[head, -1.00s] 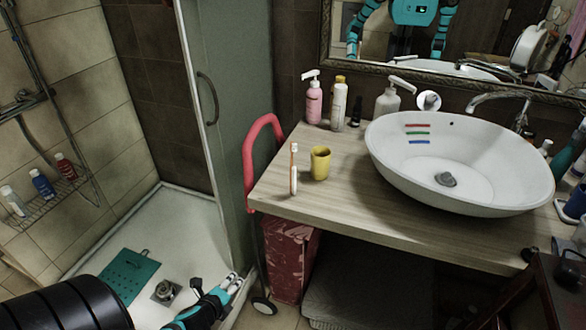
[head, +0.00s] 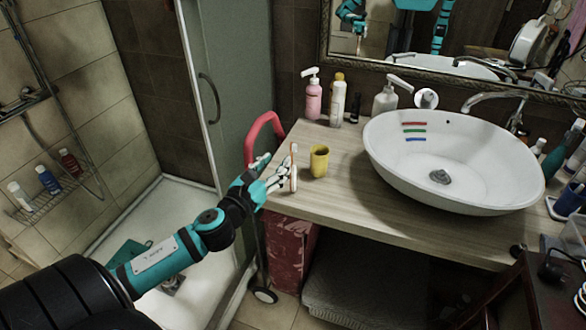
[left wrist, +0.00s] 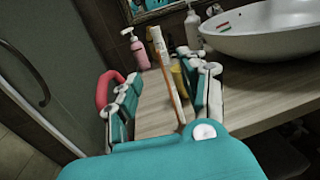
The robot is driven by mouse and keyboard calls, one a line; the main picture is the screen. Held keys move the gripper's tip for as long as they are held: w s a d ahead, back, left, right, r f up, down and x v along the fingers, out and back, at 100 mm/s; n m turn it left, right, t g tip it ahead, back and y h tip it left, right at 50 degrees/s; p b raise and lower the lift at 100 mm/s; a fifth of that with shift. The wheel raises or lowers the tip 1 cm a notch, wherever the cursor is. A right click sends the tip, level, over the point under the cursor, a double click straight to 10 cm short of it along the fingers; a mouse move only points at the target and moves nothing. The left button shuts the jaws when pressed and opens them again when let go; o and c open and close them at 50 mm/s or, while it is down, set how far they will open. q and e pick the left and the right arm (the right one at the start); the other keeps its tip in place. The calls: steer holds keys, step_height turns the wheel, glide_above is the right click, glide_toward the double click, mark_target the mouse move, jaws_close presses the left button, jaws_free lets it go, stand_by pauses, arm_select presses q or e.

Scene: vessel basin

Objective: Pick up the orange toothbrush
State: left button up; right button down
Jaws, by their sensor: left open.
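The orange toothbrush (head: 294,165), orange and white, stands upright near the left front edge of the wooden counter. My left gripper (head: 277,177) is just left of it, with its fingers open toward it. In the left wrist view the toothbrush (left wrist: 168,88) appears between the two spread fingers (left wrist: 163,92), its lower end hidden by the gripper's body. Contact with the fingers cannot be told. A yellow cup (head: 319,161) stands just right of the toothbrush. My right gripper is not directly in view.
The counter (head: 350,205) holds a white basin (head: 470,190) at right. A pink pump bottle (head: 312,100), a white bottle (head: 338,104) and a white dispenser (head: 385,100) stand at the back. A red rail (head: 263,127) curves beside the counter's left edge; a glass door stands farther left.

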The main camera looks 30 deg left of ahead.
mark_target(292, 145)
arm_select(q)
steer(key=w, duration=0.3)
steer(key=shift+w+a, duration=0.1)
steer(key=shift+w, duration=0.2)
steer(key=shift+w+r+p, duration=0.2)
steer(key=shift+w+p, duration=0.35)
steer(key=w+p, duration=0.1)
steer(key=w, duration=0.2)
steer(key=shift+w+r, duration=0.15)
steer(key=shift+w, duration=0.55)
steer(key=shift+s, duration=0.1)
steer(key=shift+c, duration=1.2)
jaws_close()
